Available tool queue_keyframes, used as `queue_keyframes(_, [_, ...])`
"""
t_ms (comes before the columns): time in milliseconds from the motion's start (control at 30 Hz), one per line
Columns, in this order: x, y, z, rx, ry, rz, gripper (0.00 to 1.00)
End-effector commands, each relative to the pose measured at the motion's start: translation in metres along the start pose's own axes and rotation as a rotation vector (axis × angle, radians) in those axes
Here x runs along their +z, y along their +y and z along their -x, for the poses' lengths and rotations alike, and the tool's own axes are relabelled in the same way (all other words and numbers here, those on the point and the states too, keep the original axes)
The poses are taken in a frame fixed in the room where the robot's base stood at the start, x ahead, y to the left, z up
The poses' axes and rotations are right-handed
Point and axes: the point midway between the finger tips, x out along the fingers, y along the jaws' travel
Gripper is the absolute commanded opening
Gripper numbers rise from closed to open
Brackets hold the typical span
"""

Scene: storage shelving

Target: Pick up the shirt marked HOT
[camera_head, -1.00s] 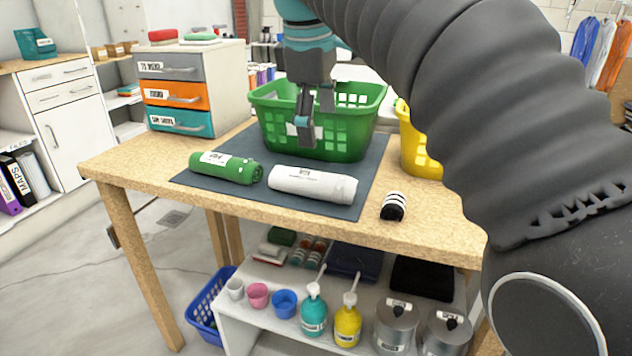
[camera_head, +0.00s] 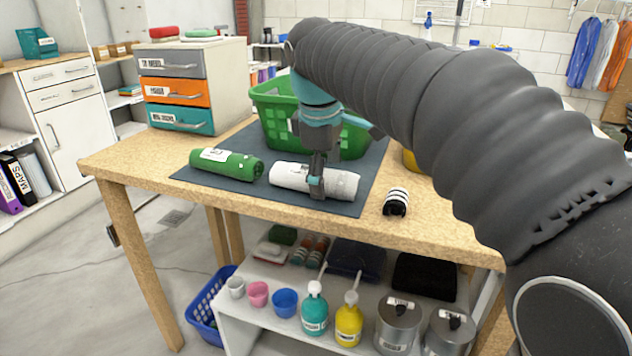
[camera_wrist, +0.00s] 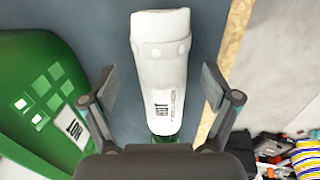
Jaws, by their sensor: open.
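A white rolled shirt (camera_head: 345,184) lies on the dark mat (camera_head: 215,196) on the table. It also shows in the wrist view (camera_wrist: 158,60), with a printed label whose text I cannot read for sure. My gripper (camera_head: 317,186) is over the white roll. In the wrist view my gripper (camera_wrist: 160,90) is open, one finger on each side of the roll, with a gap to both fingers. A green rolled shirt (camera_head: 226,164) with a white label lies to the left of the white one. A bit of green shows at the white roll's lower end in the wrist view.
A green basket (camera_head: 270,98) stands behind the rolls, and it shows at the left of the wrist view (camera_wrist: 40,100). A drawer unit (camera_head: 176,67) stands at the table's back left.

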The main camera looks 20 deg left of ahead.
Motion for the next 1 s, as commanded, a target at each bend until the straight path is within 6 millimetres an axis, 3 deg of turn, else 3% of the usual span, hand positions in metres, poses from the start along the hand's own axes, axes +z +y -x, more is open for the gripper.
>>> queue_keyframes(100, [0.0001, -0.0004, -0.0089, 0.0, 0.0, 0.0, 0.88])
queue_keyframes(367, [-0.0001, -0.0002, -0.0098, 0.0, 0.001, 0.0, 0.85])
queue_keyframes(633, [-0.0002, -0.0003, -0.0098, 0.0, 0.0, 0.0, 0.18])
queue_keyframes(1000, [-0.0003, 0.0008, -0.006, 0.001, 0.001, 0.0, 0.17])
